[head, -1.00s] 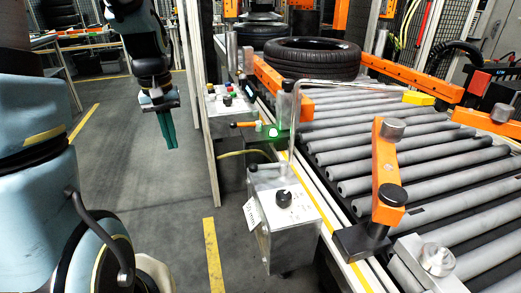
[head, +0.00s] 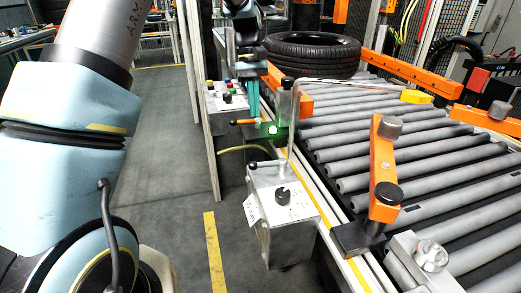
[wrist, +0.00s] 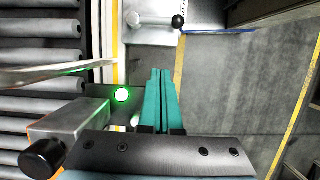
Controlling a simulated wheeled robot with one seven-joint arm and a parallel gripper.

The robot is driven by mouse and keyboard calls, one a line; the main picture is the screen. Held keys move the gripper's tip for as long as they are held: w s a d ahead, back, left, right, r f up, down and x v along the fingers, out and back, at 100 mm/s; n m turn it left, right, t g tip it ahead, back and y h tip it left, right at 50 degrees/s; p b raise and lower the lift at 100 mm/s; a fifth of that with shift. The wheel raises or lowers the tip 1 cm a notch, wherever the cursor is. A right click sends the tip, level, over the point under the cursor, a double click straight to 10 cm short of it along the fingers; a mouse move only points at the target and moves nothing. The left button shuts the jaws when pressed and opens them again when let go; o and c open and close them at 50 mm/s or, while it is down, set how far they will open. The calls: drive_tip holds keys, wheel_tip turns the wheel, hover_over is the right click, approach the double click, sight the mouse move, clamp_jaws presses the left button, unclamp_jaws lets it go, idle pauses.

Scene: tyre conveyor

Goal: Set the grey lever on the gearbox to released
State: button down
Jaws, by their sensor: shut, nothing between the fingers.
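An orange handle (head: 246,122) sits just below my fingers. A tyre (head: 312,55) lies at the back of the conveyor. The floor (head: 165,150) at left is clear.

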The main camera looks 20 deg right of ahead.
sight(279, 182)
drive_tip(key=s+f+p, duration=0.1)
drive_tip(key=s+f, duration=0.1)
drive_tip(key=f, duration=0.1)
drive_tip(key=s+f+p, duration=0.1)
drive_tip(key=s+f, duration=0.1)
drive_tip(key=f, duration=0.1)
drive_tip(key=s+a+f+p, duration=0.1)
drive_tip(key=s+f+p, duration=0.1)
drive_tip(key=f, duration=0.1)
drive_tip(key=shift+f, duration=0.25)
drive_tip(key=shift+s+f, duration=0.2)
drive_tip(key=shift+s, duration=0.15)
